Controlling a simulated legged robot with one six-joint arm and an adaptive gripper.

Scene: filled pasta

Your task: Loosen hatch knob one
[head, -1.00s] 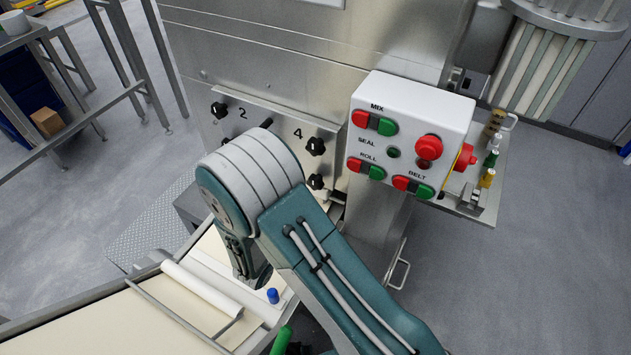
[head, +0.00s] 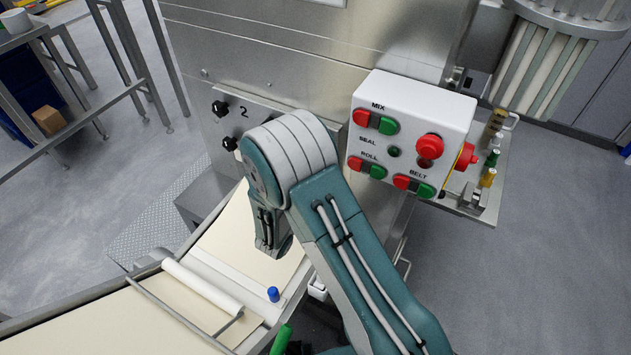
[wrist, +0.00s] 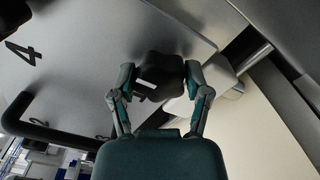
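In the wrist view, a black lobed hatch knob (wrist: 160,75) with a white mark sits between the two fingers of my gripper (wrist: 160,78). The fingers stand wide apart, one on each side of the knob; I cannot make out firm contact. The metal hatch (wrist: 90,70) carries a "4" at the far left and a black bar handle (wrist: 50,125). In the head view, my arm hides my gripper and the right side of the hatch (head: 262,112). Two left knobs show there, the upper one (head: 220,108) beside a "2" and the lower one (head: 230,143).
A white control box (head: 411,132) with red and green buttons stands just right of my arm. Below left lies a pasta belt (head: 250,238) with a white roller (head: 203,287) and a blue knob (head: 273,294). Floor is open at the right.

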